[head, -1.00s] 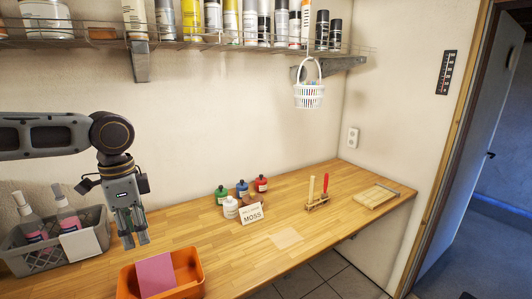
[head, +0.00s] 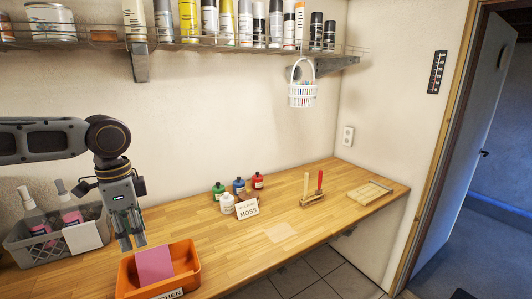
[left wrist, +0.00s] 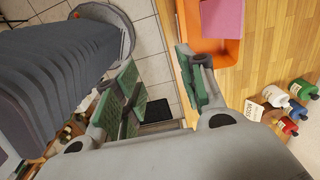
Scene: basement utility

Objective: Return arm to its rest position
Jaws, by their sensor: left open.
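My left gripper (head: 131,243) hangs pointing down above the left part of the wooden worktop, just beside the orange bin. In the left wrist view its two green-padded fingers (left wrist: 165,92) stand apart with nothing between them. My left arm comes in level from the left edge of the head view. My right gripper does not show in these views.
An orange bin (head: 186,254) holding a pink card (head: 154,265) is right beside the gripper. A grey basket (head: 30,256) with bottles stands left. Small bottles (head: 239,186), a MOSS card (head: 247,208) and a wooden holder (head: 313,200) stand right. A shelf (head: 90,43) runs above.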

